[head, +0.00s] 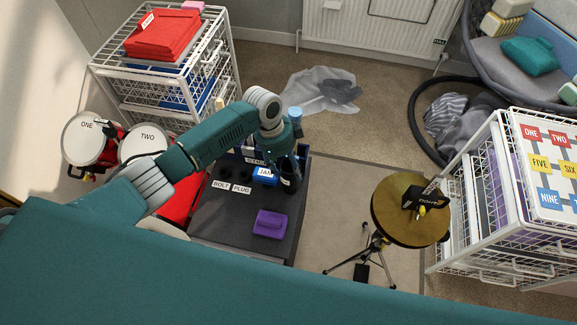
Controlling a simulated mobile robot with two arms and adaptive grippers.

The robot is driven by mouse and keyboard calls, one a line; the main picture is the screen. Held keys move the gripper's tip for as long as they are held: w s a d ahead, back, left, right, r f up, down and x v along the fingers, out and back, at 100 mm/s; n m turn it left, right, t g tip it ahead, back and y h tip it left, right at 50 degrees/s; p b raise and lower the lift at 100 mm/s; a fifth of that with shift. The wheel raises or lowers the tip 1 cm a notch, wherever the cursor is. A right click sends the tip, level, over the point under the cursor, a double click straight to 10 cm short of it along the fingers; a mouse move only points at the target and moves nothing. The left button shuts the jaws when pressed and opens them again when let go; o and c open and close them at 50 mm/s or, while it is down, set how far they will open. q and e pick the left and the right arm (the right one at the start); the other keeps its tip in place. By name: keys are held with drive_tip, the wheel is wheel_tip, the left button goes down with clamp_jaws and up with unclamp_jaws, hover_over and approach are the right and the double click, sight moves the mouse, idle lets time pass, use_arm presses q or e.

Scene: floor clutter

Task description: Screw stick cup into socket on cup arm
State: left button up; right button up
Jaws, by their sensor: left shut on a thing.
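My left arm reaches in from the left over a dark bench top (262,205). My left gripper (289,165) points down at the bench's right side and is shut on a small dark cylinder (288,182) with a pale mark, which looks like the stick cup. The fingers and wrist hide part of it. I cannot make out the cup arm or its socket, nor tell whether the cup touches anything below. My right gripper is not in view.
A blue block labelled JAM (264,175), BOLT and PLUG labels (231,186) and a purple block (270,223) are on the bench. Drums (90,137) stand left, a cymbal (410,209) right. White wire drawer units stand at back left (222,62) and right (470,215).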

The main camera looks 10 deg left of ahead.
use_arm(q)
drive_tip(key=shift+a+b+x, duration=0.25)
drive_tip(key=shift+b+x, duration=0.65)
drive_tip(key=shift+x, duration=0.3)
drive_tip(key=o, duration=1.4)
drive_tip(key=shift+c, duration=0.2)
drive_tip(key=shift+f, duration=0.1)
drive_tip(key=v, duration=1.2)
